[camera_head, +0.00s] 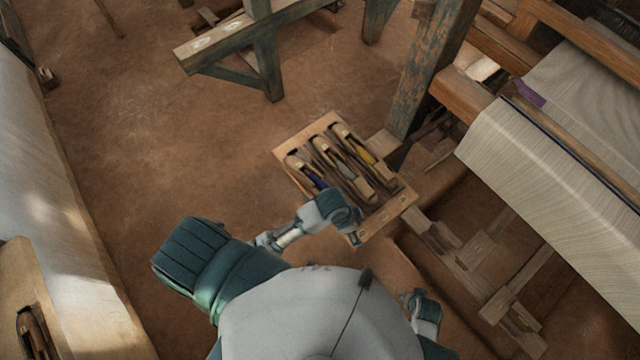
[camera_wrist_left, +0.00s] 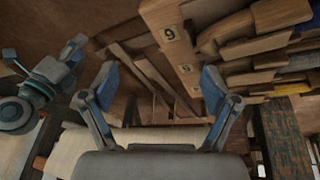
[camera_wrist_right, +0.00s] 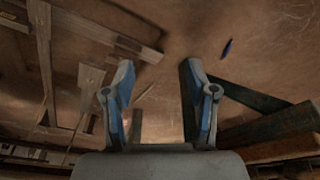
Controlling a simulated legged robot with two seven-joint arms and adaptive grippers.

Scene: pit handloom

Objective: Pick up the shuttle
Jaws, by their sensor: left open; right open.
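A wooden tray (camera_head: 292,134) on the floor holds three wooden shuttles side by side: one with blue thread (camera_head: 318,183), one with pale thread (camera_head: 345,170) and one with yellow thread (camera_head: 366,157). My left gripper (camera_head: 354,232) is at the tray's near-left edge, partly hidden by its own wrist. In the left wrist view its fingers (camera_wrist_left: 158,88) are open and empty, with the shuttles (camera_wrist_left: 255,45) to the right, apart from the fingers. My right gripper (camera_head: 425,310) is lower right in the head view. Its fingers (camera_wrist_right: 157,88) are open and empty in the right wrist view.
The loom with pale cloth (camera_head: 530,150) stands at the right, beside a worn post (camera_head: 425,75). Wooden treadles (camera_head: 460,255) lie in the pit below the tray. A bench (camera_head: 235,35) stands at the back. The earth floor (camera_head: 150,120) left of the tray is clear.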

